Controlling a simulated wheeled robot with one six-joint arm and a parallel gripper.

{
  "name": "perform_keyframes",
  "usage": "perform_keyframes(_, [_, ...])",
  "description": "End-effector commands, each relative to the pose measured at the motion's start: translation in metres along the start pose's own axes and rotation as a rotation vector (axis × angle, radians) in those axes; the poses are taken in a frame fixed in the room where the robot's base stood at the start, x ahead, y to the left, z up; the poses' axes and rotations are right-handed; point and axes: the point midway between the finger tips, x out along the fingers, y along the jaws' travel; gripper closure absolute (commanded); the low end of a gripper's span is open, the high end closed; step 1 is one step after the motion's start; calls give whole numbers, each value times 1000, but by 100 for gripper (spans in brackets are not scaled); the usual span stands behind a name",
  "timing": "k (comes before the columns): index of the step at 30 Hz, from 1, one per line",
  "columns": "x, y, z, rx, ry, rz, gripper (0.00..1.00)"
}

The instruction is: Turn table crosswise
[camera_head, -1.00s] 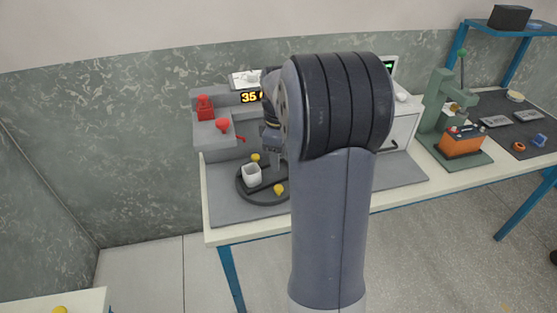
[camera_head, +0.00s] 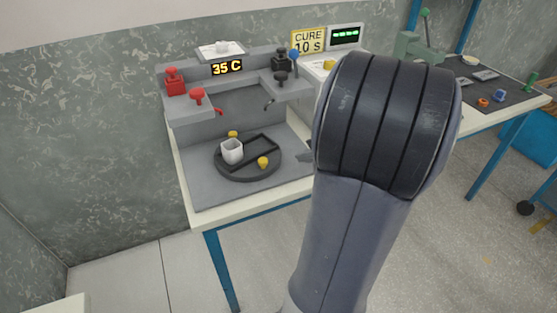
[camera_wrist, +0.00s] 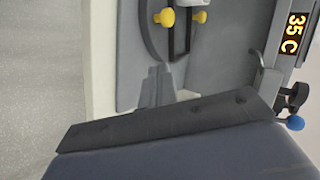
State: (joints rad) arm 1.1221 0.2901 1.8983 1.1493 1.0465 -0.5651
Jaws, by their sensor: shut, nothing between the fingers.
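The turntable (camera_head: 222,172) is a dark round disc on the grey base of the station. A rectangular frame on it runs diagonally in the head view. Two yellow knobs (camera_head: 263,162) (camera_head: 232,134) sit on opposite sides of its rim. A white square cup (camera_head: 232,150) stands at the frame's left end. In the wrist view part of the disc (camera_wrist: 152,38) shows at the top with both knobs. My gripper (camera_wrist: 158,72) is shut and empty, apart from the disc. In the head view only a grey bit of it shows beside my arm, right of the turntable.
A CURE 10 S sign (camera_head: 308,41) is behind. A green press (camera_head: 420,45) and dark mat (camera_head: 500,85) lie right. My arm hides the middle.

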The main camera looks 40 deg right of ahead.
Motion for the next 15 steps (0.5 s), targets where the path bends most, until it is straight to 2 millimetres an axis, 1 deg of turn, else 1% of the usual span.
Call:
perform_keyframes(1, [-5, 12, -6, 83, 55, -25, 100])
perform_keyframes(3, [-12, 18, -12, 165, 107, -55, 100])
perform_keyframes(6, [-18, 21, -17, 226, 145, -78, 100])
perform_keyframes(8, [-17, 21, -18, 240, 152, -84, 100])
perform_keyframes(11, [-8, 21, -20, 241, 151, -84, 100])
perform_keyframes(14, [9, 20, -21, 238, 147, -83, 100])
perform_keyframes(15, [17, 19, -23, 238, 146, -84, 100])
